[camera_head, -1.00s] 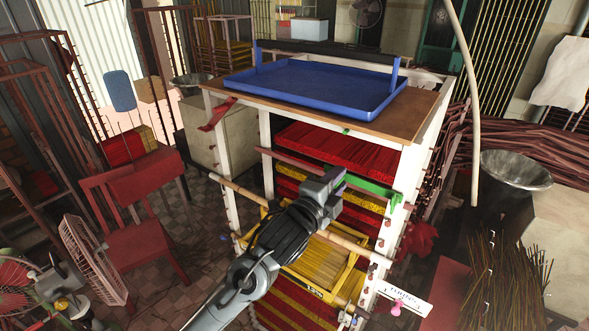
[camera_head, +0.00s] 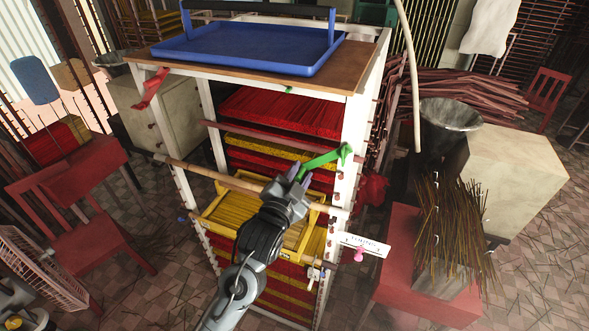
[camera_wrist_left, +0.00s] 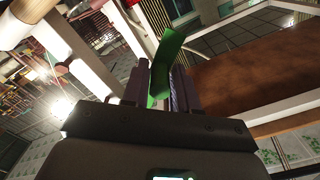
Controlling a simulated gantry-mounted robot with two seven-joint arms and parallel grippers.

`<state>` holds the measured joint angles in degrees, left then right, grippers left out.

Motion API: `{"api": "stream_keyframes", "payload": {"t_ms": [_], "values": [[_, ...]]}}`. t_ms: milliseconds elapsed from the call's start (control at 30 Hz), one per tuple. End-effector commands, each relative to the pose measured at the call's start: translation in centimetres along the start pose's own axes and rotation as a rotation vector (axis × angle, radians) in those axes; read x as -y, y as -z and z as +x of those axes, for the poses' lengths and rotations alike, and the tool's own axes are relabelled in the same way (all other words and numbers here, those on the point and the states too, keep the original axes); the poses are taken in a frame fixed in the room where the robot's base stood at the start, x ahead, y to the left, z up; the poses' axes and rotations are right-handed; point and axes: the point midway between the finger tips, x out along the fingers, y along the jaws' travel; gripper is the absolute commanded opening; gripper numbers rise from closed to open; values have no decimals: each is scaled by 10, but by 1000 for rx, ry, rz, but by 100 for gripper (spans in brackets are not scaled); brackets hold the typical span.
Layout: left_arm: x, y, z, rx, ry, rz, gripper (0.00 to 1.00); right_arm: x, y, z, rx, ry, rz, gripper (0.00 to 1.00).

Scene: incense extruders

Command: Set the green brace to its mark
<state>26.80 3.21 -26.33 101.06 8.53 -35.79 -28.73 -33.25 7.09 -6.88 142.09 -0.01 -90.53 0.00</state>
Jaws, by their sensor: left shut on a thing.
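The green brace (camera_head: 323,160) is a bent green bar beside the rack's front right post. In the head view it slopes up to the right, and its wider right end overlaps the white post (camera_head: 343,180); I cannot tell whether they touch. My left gripper (camera_head: 297,174) is shut on the brace's left end. In the left wrist view the brace (camera_wrist_left: 166,58) stands up between the dark fingers of the gripper (camera_wrist_left: 160,88). Its held part is partly hidden by the fingers. I cannot make out its mark. My right gripper is not in view.
The rack holds red and yellow incense trays, with a blue tray (camera_head: 250,50) on top. A wooden pole (camera_head: 210,175) crosses its front above a yellow tray (camera_head: 228,210). A white label (camera_head: 364,244) sticks out at right. A red table (camera_head: 395,275) and metal bucket (camera_head: 450,118) stand right.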

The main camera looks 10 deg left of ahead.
Motion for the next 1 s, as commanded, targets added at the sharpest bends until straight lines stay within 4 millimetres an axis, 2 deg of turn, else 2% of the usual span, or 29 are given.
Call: {"api": "stream_keyframes", "payload": {"t_ms": [33,567,600,700,1000], "values": [[3,4,0,-10,10,-21,0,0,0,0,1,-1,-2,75],[1,4,-1,-11,11,-47,0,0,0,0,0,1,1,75],[1,4,-1,-11,11,-47,30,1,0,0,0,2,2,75],[0,3,0,-9,9,-45,45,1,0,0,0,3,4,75],[-3,1,-1,-4,4,-41,46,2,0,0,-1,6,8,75]]}}
